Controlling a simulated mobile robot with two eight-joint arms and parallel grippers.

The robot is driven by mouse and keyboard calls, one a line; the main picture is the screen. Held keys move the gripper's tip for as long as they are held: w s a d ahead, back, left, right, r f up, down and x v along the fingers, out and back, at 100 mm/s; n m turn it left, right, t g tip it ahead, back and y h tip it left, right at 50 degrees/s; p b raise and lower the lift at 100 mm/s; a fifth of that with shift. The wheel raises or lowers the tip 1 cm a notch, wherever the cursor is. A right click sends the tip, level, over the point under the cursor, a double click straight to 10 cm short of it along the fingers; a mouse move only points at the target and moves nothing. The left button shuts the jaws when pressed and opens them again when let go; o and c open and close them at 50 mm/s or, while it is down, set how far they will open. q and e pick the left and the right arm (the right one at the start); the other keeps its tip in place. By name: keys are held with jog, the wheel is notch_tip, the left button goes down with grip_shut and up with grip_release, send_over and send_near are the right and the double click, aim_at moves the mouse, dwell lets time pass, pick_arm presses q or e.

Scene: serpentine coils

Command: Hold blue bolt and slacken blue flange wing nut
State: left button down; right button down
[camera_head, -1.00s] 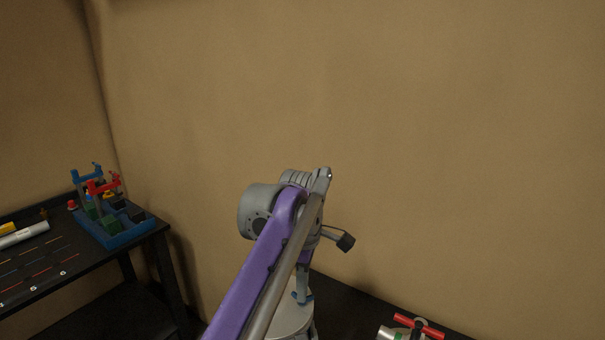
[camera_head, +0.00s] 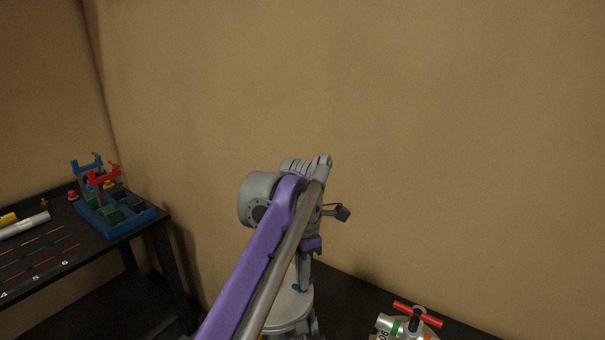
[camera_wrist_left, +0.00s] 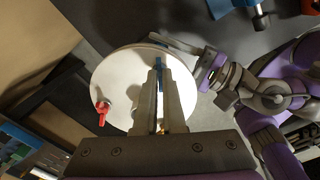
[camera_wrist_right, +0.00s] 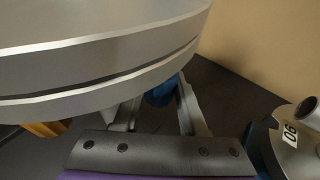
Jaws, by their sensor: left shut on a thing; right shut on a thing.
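A round silver flange (camera_head: 287,306) stands below my left arm; it also shows in the left wrist view (camera_wrist_left: 112,82). The blue flange wing nut (camera_wrist_left: 160,64) is near its far edge, between the fingers of my left gripper (camera_wrist_left: 159,78), which points down and is shut on it. In the right wrist view the blue bolt (camera_wrist_right: 161,94) sits under the flange rim, partly hidden by it. My right gripper (camera_wrist_right: 157,108) is shut on the bolt from the side. A red wing nut (camera_wrist_left: 103,112) is at the flange's left side.
A valve with a red handle (camera_head: 417,314) stands to the right. A dark bench (camera_head: 60,255) at the left holds a blue rack (camera_head: 125,222) and a silver cylinder (camera_head: 24,226). An orange part (camera_wrist_right: 46,129) shows under the flange. A tan wall fills the background.

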pick_arm(q)
jog(key=shift+f, duration=0.1)
jog(key=n, duration=0.4)
jog(key=shift+n, duration=0.4)
jog(key=c, duration=1)
grip_release()
jog(key=shift+c, duration=0.2)
jog(key=shift+r, duration=2.3)
